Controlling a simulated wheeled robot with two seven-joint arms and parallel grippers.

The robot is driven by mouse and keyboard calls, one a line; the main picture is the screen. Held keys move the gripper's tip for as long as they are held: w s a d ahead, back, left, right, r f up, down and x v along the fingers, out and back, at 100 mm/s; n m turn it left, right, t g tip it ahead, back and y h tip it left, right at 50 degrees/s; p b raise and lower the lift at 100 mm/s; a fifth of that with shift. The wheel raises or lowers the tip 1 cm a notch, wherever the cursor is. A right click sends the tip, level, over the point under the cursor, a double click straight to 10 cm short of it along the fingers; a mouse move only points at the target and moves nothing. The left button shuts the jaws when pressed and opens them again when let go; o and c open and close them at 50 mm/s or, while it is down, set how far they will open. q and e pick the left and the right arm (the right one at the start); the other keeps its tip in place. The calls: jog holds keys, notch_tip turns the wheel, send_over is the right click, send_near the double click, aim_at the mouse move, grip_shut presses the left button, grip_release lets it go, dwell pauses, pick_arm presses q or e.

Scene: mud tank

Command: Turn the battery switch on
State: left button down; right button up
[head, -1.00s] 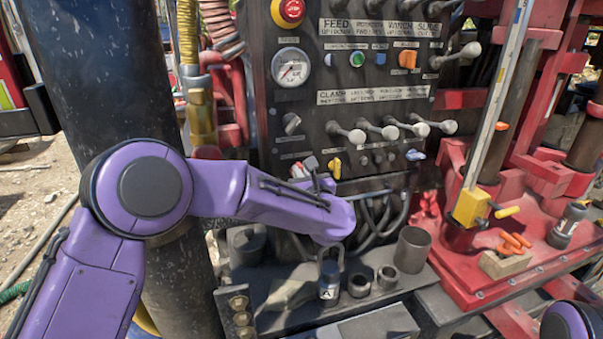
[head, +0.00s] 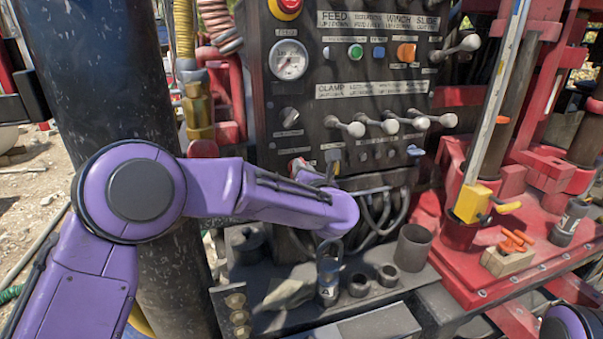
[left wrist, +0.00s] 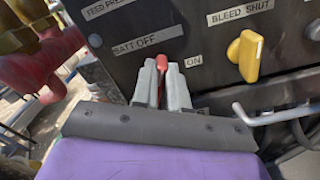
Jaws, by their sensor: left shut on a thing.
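The battery switch has a red handle (left wrist: 161,62) on the dark panel, between the labels BATT OFF and ON in the left wrist view. My left gripper (left wrist: 163,72) is shut on this handle, one grey finger on each side. The handle stands nearly upright in that picture, with BATT OFF above left and ON to its right. In the head view my purple left arm (head: 270,195) reaches to the lower panel, and its hand hides much of the switch area. My right gripper is out of view.
A yellow bleed knob (left wrist: 250,56) sits right of the switch, with a bent metal rod (left wrist: 285,116) below it. Clamp levers (head: 378,124) stick out higher up. A shelf with a padlock (head: 328,275) and metal cups (head: 413,248) lies below my arm.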

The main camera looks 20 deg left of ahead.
pick_arm(q)
jog(key=shift+w+d+f+m+p, duration=0.1)
jog(key=shift+m+p, duration=0.15)
jog(key=shift+m, duration=1.75)
jog(key=shift+w+d+f+m+p, duration=0.15)
jog(key=shift+m+p, duration=0.15)
jog(key=shift+m, duration=1.7)
jog(key=shift+w+f+m+p, duration=0.1)
jog(key=shift+m+p, duration=0.15)
jog(key=shift+m, duration=1.75)
jog(key=c, duration=1.2)
grip_release()
jog(key=shift+s, duration=0.1)
jog(key=shift+o, duration=0.2)
jog(key=shift+f, duration=0.2)
